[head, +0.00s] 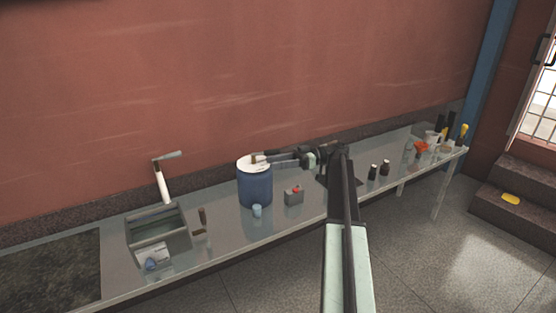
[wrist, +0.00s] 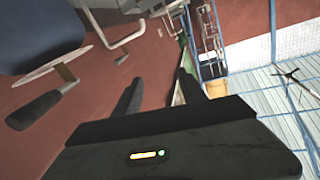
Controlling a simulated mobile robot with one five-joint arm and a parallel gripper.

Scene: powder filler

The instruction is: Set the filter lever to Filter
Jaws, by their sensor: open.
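The powder filler appears to be the blue drum (head: 254,189) with a pale top, standing mid-table in the head view. In the wrist view, a blue rounded body (wrist: 38,38) with a pale rim fills the upper left. A dark-handled lever (wrist: 38,106) on a small metal bracket sits just below that rim. I cannot read any Filter marking. My gripper (head: 266,159) reaches leftward over the drum's top in the head view. Its two dark fingers (wrist: 160,84) stand apart with nothing between them in the wrist view. The lever is left of the fingers, not touching them.
A small cup (head: 257,211) and a grey box with a red top (head: 294,196) stand by the drum. Dark bottles (head: 373,172) stand to the right. The wall rises behind the table.

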